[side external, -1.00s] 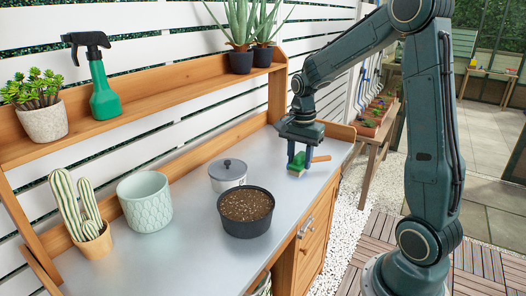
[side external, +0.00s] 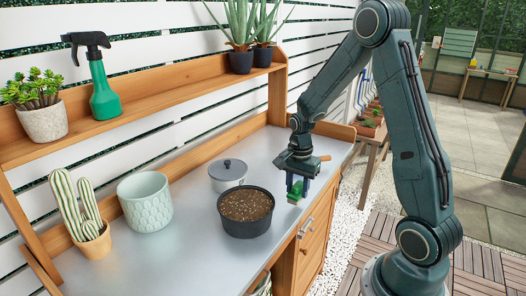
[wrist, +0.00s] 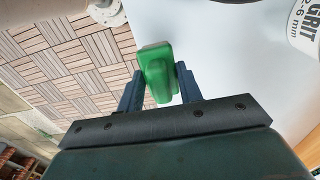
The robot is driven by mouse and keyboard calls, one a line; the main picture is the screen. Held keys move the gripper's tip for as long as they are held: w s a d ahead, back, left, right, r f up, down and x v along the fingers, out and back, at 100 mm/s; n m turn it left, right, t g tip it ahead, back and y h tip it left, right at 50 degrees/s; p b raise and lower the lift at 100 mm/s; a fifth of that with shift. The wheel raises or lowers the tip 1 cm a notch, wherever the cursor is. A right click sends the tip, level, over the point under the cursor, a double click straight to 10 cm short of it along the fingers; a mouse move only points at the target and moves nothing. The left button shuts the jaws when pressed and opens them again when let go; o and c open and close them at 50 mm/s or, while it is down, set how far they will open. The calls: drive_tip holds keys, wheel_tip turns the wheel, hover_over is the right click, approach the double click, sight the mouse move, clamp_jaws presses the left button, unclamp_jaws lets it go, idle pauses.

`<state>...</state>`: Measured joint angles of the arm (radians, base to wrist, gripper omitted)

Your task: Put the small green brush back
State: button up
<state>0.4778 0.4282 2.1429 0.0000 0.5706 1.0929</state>
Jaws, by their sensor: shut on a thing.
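My gripper (side external: 297,188) is shut on the small green brush (side external: 295,194) and holds it by the bench's front edge, right of the soil-filled black pot. In the wrist view the green brush (wrist: 156,72) sits between my two fingers (wrist: 158,86). I cannot tell from these views whether it touches the bench top. A wooden handle (side external: 325,158) shows just behind my gripper; what it belongs to is hidden.
A patterned pale pot (side external: 145,202) and potted cactus (side external: 92,238) stand further left. The shelf (side external: 150,105) holds a spray bottle (side external: 104,92) and plants. The bench's middle is clear.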

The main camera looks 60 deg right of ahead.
sight(298, 184)
drive_tip(key=shift+f, duration=1.15)
drive_tip(key=shift+f, duration=0.15)
drive_tip(key=o, duration=1)
wheel_tip(298, 184, up, 12)
drive_tip(key=shift+f, duration=0.1)
drive_tip(key=shift+r, duration=0.25)
